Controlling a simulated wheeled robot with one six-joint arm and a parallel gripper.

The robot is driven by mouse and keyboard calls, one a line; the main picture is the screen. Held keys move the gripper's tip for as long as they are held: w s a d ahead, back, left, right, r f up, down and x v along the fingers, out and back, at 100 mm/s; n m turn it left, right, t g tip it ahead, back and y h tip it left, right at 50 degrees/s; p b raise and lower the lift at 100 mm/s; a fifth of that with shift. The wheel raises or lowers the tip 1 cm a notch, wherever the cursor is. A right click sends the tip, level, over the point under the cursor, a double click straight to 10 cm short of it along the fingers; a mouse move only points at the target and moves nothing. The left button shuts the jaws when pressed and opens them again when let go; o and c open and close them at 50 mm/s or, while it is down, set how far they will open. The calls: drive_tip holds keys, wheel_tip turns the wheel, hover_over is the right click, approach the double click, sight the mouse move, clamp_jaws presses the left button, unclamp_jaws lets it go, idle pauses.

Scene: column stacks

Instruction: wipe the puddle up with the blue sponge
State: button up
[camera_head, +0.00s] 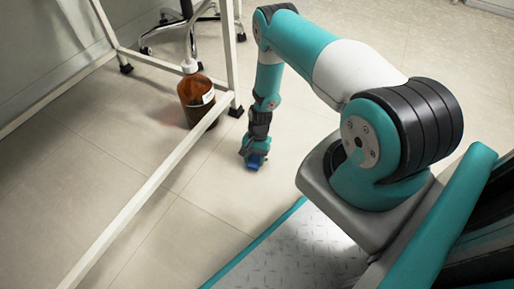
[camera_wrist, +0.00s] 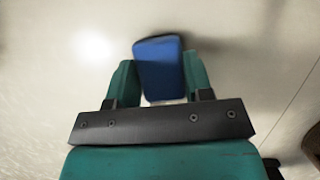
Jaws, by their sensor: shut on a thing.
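My gripper (camera_head: 255,155) is low over the pale tiled floor, with its fingers shut on the blue sponge (camera_head: 256,161). In the wrist view the sponge (camera_wrist: 158,62) sits between the two teal fingers of my gripper (camera_wrist: 160,82) and sticks out past their tips. A dark shadow lies on the floor to the right of the sponge there. I cannot tell whether the sponge touches the floor. No puddle can be made out clearly in either view. A bright glare lies on the floor left of the sponge in the wrist view.
A brown bottle (camera_head: 197,98) with a pale cap stands on the floor left of my gripper, beside a white metal frame (camera_head: 232,60). The frame's long low bar (camera_head: 150,190) crosses the floor on the left. A wheeled chair base (camera_head: 165,25) stands behind. Floor beyond my arm looks clear.

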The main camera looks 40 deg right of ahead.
sight(255, 160)
drive_tip(key=shift+r+p, duration=2.95)
drive_tip(key=shift+r, duration=1)
